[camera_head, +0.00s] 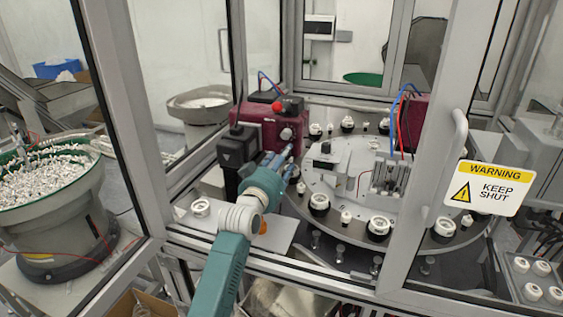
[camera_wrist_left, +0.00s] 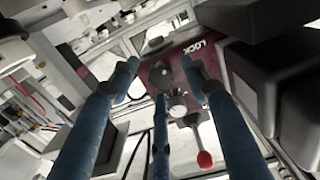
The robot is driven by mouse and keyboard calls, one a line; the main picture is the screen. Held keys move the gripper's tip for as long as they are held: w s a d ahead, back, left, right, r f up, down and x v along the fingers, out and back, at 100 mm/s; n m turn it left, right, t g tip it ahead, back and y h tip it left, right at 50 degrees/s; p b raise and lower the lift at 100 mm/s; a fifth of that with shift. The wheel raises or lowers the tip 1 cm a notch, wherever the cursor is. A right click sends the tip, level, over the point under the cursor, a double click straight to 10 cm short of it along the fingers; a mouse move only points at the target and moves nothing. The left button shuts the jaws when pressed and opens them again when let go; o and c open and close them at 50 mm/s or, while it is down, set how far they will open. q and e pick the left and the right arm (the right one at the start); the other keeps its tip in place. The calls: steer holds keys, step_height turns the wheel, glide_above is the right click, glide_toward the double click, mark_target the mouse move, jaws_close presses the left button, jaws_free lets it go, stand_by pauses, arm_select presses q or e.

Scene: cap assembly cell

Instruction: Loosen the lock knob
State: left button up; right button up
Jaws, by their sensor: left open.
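A dark red block (camera_head: 262,128) stands at the left edge of the round table, beyond my left gripper (camera_head: 283,156). A pale grey round knob (camera_head: 287,134) sits on its near face. In the left wrist view, the block (camera_wrist_left: 203,62) carries the word LOCK, a silver knob (camera_wrist_left: 178,103) and a darker round fitting (camera_wrist_left: 160,74). A lever with a red ball (camera_wrist_left: 204,159) shows beside them. My left gripper's three fingers are open and point at this face, with no visible contact. The middle finger partly covers the area below the dark fitting. My right gripper is not in view.
The round table (camera_head: 292,205) bears several white-and-black caps. A black box (camera_head: 238,147) stands left of the red block. Grey frame posts and a door with a warning sign (camera_head: 487,189) bound the cell. A bowl feeder (camera_head: 60,215) stands outside at left.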

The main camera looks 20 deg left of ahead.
arm_select(q)
steer(key=s, duration=1.2)
steer(key=shift+a, duration=0.2)
